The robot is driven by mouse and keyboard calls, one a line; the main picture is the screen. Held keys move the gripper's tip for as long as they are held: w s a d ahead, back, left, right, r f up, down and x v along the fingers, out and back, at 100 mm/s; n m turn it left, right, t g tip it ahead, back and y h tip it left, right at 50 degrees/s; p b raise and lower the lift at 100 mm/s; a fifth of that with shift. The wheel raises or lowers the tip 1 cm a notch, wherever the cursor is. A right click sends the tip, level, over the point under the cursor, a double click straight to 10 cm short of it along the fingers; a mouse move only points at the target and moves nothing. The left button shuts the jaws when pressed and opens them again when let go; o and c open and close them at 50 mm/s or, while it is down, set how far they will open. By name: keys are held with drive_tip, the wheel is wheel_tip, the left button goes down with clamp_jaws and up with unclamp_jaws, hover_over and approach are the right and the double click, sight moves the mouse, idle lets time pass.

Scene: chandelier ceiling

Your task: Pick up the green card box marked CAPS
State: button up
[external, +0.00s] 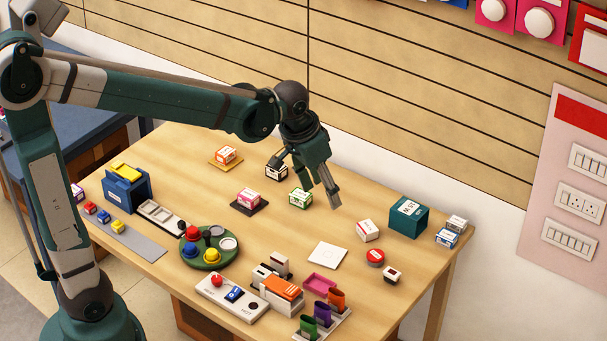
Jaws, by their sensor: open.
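The green card box (300,198) is small, with green and white faces, and sits upright on the wooden table near its middle. Its print is too small to read, so I cannot confirm the CAPS mark. My gripper (306,192) hangs over the table with its fingers pointing down. It is open and looks empty, with one finger left of the green box and one right of it in the picture. I cannot tell how high the fingertips are above the box.
A black and white box (276,172) stands close behind the gripper. A pink box (248,197) on a dark mat and an orange box (226,154) on a tan mat are to the left. A white box (368,230) and a teal bin (408,216) stand right. Clear table lies around the green box.

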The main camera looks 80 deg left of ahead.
drive_tip(key=w+a+f+n+g, duration=0.15)
drive_tip(key=a+f, duration=0.25)
drive_tip(key=a, duration=0.5)
drive_tip(key=w+a+f+n, duration=0.1)
drive_tip(key=w+a+f, duration=0.1)
drive_tip(key=a+f, duration=0.45)
drive_tip(key=n+g+h, duration=0.1)
drive_tip(key=n+g, duration=0.1)
hover_over(301, 194)
drive_tip(key=f, duration=1.1)
drive_tip(key=shift+d+f+b, duration=0.2)
drive_tip(key=shift+f+b, duration=0.15)
drive_tip(key=shift+b, duration=0.05)
drive_tip(key=shift+s+a+f, duration=0.1)
drive_tip(key=shift+a+f, duration=0.05)
drive_tip(key=shift+f, duration=0.05)
drive_tip(key=shift+f, duration=0.1)
drive_tip(key=shift+f, duration=1.2)
drive_tip(key=shift+f, duration=0.1)
drive_tip(key=shift+a+f+b, duration=0.1)
drive_tip(key=shift+f+b, duration=0.45)
drive_tip(key=shift+f, duration=1.95)
